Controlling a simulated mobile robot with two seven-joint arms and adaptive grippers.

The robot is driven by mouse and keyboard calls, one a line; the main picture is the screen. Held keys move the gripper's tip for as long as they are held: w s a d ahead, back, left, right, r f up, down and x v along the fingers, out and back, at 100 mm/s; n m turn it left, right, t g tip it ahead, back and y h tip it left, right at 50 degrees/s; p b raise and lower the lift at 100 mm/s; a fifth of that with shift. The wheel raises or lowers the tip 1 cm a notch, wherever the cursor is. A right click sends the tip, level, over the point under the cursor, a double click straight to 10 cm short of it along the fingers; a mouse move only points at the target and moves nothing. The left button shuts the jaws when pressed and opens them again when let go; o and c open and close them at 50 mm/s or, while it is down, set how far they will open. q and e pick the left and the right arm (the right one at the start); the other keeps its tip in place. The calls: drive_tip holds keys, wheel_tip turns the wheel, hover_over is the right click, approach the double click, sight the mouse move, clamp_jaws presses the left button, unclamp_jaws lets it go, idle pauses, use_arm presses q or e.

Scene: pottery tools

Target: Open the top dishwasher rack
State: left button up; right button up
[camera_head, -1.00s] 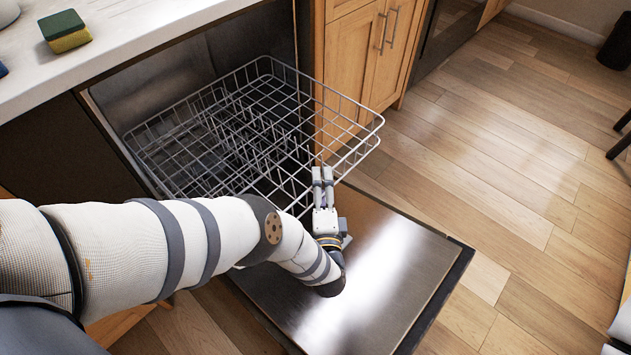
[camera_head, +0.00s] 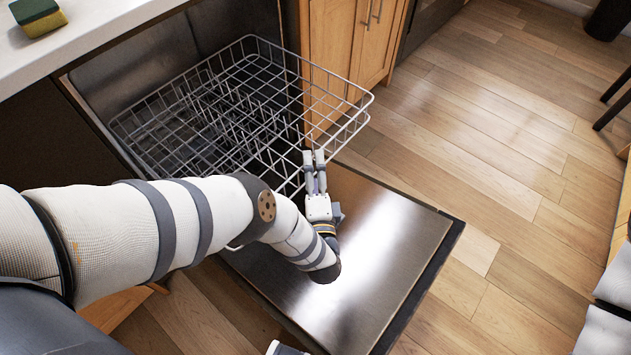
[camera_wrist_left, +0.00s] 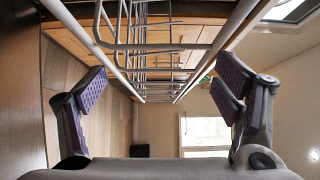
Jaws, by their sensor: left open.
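The top dishwasher rack (camera_head: 214,85), a grey wire basket, is slid out of the dishwasher and overhangs the lowered door (camera_head: 375,240). My left gripper (camera_head: 314,155) is at the rack's front edge, above the door, with its fingers pointing toward the rack. In the left wrist view the gripper (camera_wrist_left: 163,88) is open, and the rack's wires (camera_wrist_left: 150,40) run between and beyond its spread fingers. No wire is visibly clamped; contact cannot be told. My right gripper cannot be made out.
A white counter (camera_head: 100,30) with a green and yellow sponge (camera_head: 38,17) is above the dishwasher at left. Wooden cabinets (camera_head: 335,50) stand right of the opening.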

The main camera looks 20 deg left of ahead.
use_arm(q)
drive_tip(key=v, duration=0.9)
drive_tip(key=shift+s+d, duration=0.2)
drive_tip(key=shift+s, duration=0.05)
drive_tip(key=shift+r, duration=0.1)
drive_tip(key=s+a+f+n+g+h+p, duration=0.1)
drive_tip(key=s+f+n+g+h+p, duration=0.3)
drive_tip(key=s+g+h, duration=0.6)
drive_tip(key=s+a+r+n+g, duration=0.2)
drive_tip(key=s+r+n, duration=0.1)
drive_tip(key=s, duration=0.4)
drive_tip(key=s+a+r+n+g, duration=0.2)
drive_tip(key=s+r+g, duration=0.1)
drive_tip(key=s, duration=0.5)
drive_tip(key=s+a+r+n+g+y, duration=0.1)
drive_tip(key=s+a+r+n+g, duration=0.2)
drive_tip(key=s, duration=0.5)
drive_tip(key=shift+n+b, duration=0.3)
use_arm(e)
drive_tip(key=shift+t, duration=0.8)
drive_tip(key=w+r, duration=0.4)
use_arm(q)
drive_tip(key=shift+a+r, duration=0.1)
use_arm(e)
drive_tip(key=shift+r, duration=0.1)
